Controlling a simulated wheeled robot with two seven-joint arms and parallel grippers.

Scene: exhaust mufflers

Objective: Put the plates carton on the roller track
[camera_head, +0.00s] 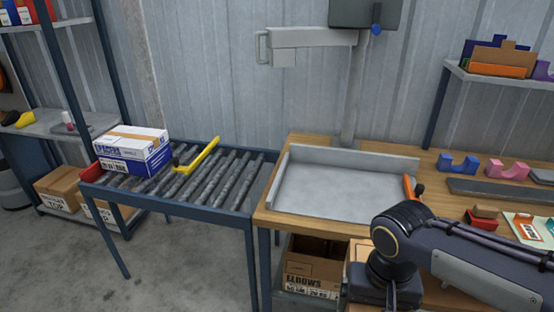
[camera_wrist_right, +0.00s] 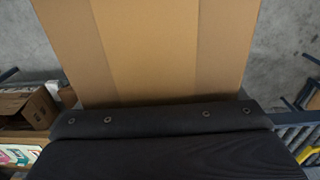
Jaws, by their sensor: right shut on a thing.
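A large plain brown carton (camera_wrist_right: 150,50) fills the upper middle of the right wrist view, close against my right gripper (camera_wrist_right: 158,120). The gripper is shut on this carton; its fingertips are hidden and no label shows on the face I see. The roller track (camera_head: 212,190) stands left of the bench. Its blue frame also shows at the right of the wrist view (camera_wrist_right: 289,134). My left gripper is out of view.
A blue and white carton (camera_head: 133,150) sits on the track's left end, beside a yellow bar (camera_head: 198,158). The rollers right of the bar are clear. A grey tray (camera_head: 345,195) lies on the wooden bench. An open "ELBOWS" carton (camera_head: 312,268) stands below.

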